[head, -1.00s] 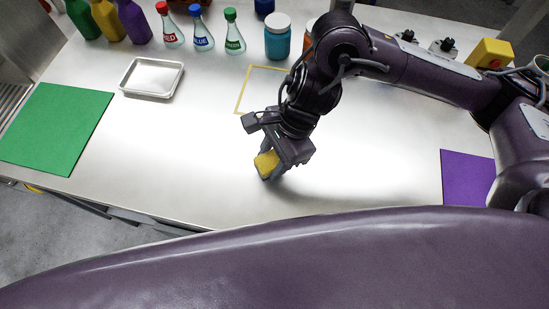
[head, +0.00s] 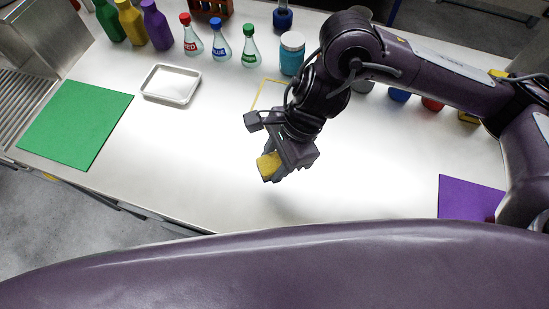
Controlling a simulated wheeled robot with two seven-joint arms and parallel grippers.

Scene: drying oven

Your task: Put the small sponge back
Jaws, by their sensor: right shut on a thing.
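The small yellow sponge (head: 268,166) is held in my right gripper (head: 275,174), which is shut on it. The gripper is over the bare middle of the white table, near its front edge, and the sponge appears to be above the surface. A yellow outlined square (head: 266,92) on the table lies behind the gripper, partly hidden by my right arm. My left gripper is not in view.
A metal tray (head: 146,92) lies at the left, with a green mat (head: 75,123) beyond it. A purple mat (head: 466,198) is at the right. Flasks labelled red (head: 192,42), blue (head: 221,46) and green (head: 250,52) and a blue jar (head: 291,60) stand at the back.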

